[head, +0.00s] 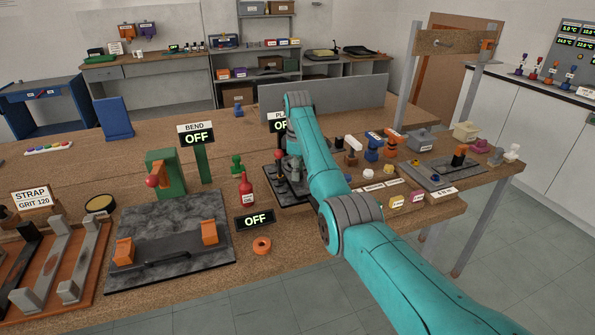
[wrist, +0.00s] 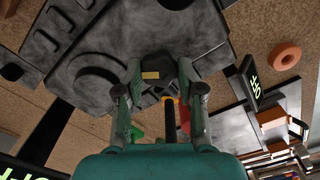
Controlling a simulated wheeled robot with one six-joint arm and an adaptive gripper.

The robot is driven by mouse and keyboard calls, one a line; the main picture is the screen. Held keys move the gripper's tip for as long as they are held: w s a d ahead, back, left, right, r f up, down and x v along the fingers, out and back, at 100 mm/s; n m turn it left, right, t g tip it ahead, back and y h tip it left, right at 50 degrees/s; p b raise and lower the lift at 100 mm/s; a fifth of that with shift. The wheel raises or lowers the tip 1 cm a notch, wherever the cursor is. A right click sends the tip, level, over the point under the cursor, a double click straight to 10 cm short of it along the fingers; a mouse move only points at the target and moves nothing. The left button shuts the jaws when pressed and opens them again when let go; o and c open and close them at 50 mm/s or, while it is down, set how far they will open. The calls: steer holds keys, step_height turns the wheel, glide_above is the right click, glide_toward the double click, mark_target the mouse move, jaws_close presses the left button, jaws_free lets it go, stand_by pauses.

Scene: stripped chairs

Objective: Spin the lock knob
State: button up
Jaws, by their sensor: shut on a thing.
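A dark knob (wrist: 158,70) with a small yellow mark sits between the fingertips of my gripper (wrist: 163,80) in the wrist view. I take it to be the lock knob; its lower part is hidden by the fingers. My gripper is shut on it from both sides. The knob belongs to or stands close over a dark grey machine (wrist: 100,58) with a round boss and raised blocks. In the head view this machine's dark base (head: 272,193) shows beside my teal arm, which hides the knob and most of my gripper.
A red-ball lever (head: 278,154) stands close left of my arm. Several small coloured parts and labelled blocks crowd the bench to the right.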

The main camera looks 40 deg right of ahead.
steer(key=m, duration=0.5)
steer(key=shift+m, duration=0.3)
steer(key=m, duration=1.6)
steer(key=shift+m, duration=0.3)
steer(key=o, duration=1.1)
steer(key=shift+o, duration=0.2)
